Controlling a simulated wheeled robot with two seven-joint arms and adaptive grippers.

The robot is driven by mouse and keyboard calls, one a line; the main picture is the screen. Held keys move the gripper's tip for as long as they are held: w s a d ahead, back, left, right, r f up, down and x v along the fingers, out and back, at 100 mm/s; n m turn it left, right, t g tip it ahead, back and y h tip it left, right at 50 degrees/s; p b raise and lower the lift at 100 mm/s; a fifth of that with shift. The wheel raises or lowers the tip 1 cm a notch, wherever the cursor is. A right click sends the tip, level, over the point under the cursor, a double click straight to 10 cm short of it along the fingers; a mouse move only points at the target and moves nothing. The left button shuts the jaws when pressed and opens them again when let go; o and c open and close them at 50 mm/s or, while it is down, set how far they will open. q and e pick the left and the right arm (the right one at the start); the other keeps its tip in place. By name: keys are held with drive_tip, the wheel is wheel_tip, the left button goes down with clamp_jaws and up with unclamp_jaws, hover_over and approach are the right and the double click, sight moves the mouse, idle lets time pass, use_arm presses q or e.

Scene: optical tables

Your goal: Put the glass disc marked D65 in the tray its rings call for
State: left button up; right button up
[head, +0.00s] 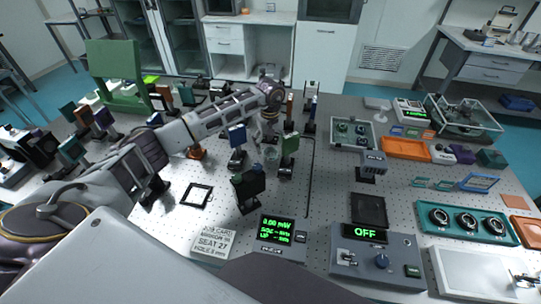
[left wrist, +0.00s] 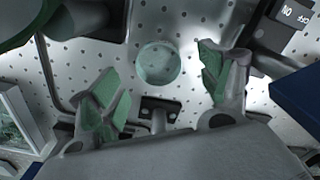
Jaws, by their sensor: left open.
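My left gripper (head: 268,140) is over the middle of the perforated table, among upright optic mounts. In the left wrist view its two green-padded fingers (left wrist: 165,88) are spread apart with nothing between the pads. A round, pale green glass disc (left wrist: 158,63) shows just beyond the fingertips, apart from both. In the head view a small clear round piece (head: 270,154) shows just below the gripper. I cannot read a D65 mark on it. A teal tray (head: 432,232) with black-ringed round seats is at the right. A grey tray (head: 338,146) with round green-tinted pieces is right of centre. My right gripper is not in view.
A dark plate mount (head: 248,185) stands in front. A power meter (head: 280,234), an OFF control box (head: 378,258) and a job card (head: 213,243) are near the front. An orange tray (head: 405,150) lies right.

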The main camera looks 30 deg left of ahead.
sight(271, 152)
use_arm(q)
wheel_tip(271, 152, down, 3)
drive_tip(key=shift+w+b, duration=0.1)
drive_tip(key=shift+b, duration=0.45)
drive_tip(key=shift+f, duration=0.35)
drive_tip(key=shift+c, duration=0.9)
drive_tip(key=c, duration=1.1)
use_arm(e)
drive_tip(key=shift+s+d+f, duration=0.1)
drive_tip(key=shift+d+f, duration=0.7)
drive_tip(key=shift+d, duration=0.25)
